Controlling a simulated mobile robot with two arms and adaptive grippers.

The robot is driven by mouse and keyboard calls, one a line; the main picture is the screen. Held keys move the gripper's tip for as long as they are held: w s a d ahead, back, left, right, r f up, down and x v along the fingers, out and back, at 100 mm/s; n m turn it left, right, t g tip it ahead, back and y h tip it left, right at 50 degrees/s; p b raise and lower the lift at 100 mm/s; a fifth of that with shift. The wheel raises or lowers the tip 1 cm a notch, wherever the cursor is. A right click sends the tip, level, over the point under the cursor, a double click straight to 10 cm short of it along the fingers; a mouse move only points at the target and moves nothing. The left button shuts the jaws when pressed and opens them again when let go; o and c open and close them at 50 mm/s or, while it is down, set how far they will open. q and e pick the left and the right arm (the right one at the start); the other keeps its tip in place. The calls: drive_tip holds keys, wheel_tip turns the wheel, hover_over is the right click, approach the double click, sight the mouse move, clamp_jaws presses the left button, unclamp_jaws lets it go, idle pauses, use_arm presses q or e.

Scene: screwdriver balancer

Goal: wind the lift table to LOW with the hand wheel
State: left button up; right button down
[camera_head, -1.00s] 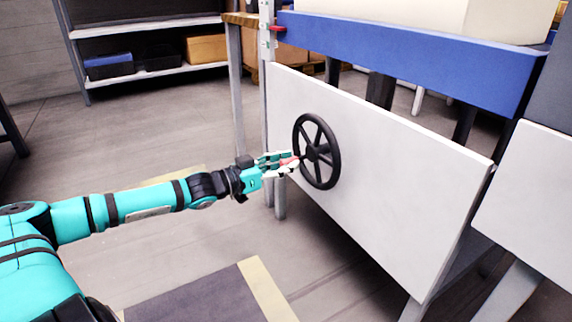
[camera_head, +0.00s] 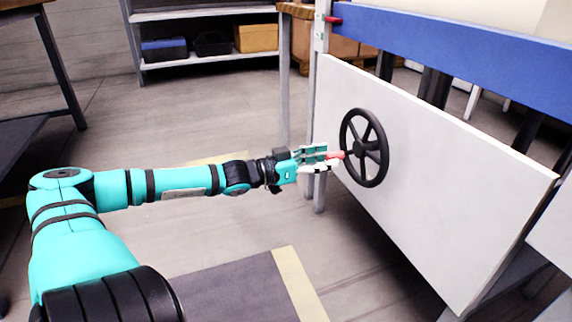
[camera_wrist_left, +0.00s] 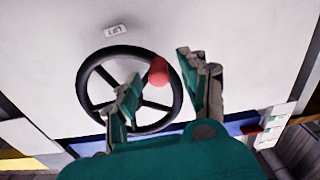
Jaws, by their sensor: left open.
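The black hand wheel (camera_head: 364,148) is on the white front panel (camera_head: 440,190) of the lift table. Its red knob (camera_head: 338,155) sticks out towards my left gripper (camera_head: 326,158). In the left wrist view the gripper (camera_wrist_left: 160,68) is open, with the red knob (camera_wrist_left: 158,71) showing between its fingers. I cannot tell whether a finger touches the knob. The wheel rim (camera_wrist_left: 88,72) lies behind the fingers. The blue lift table top (camera_head: 470,60) stands above the panel. A red pointer (camera_head: 333,19) shows at the post with the scale (camera_head: 320,38); its marks are too small to read.
A shelf (camera_head: 190,62) with bins stands at the back. A dark bench (camera_head: 35,135) is at the left edge. A dark mat (camera_head: 225,292) with a pale yellow border lies on the floor. The floor between bench and panel is mostly clear.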

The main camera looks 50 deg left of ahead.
use_arm(q)
drive_tip(key=v, duration=1)
idle(0.4)
